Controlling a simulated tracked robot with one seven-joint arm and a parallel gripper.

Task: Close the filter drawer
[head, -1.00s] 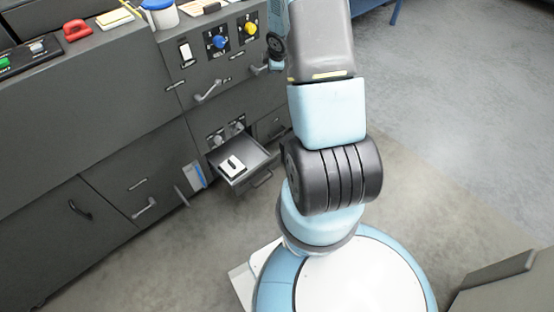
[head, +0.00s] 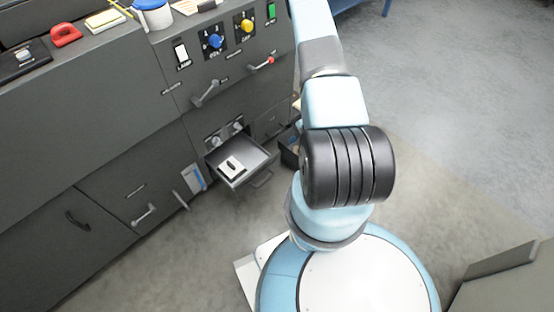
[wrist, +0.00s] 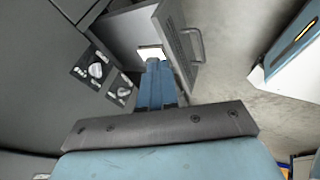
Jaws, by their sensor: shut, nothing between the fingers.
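The filter drawer (head: 257,158) is pulled open from the lower part of the dark cabinet in the head view. A white block with a dark slot (head: 232,166) lies in it. Its handle (head: 263,180) is on the front. In the wrist view the drawer's perforated front (wrist: 174,45) and grey handle (wrist: 196,44) show at upper middle. My gripper (wrist: 156,66) is shut and empty, its blue fingers pointing at the drawer and overlapping the white block in the picture. I cannot tell whether they touch anything. My gripper is hidden in the head view.
Two knobs (wrist: 97,70) sit on the cabinet face beside the drawer. Above are a blue knob (head: 215,41), a yellow knob (head: 247,26) and a red-tipped lever (head: 262,64). A dark open box (head: 289,152) is partly hidden behind my arm. The floor in front is clear.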

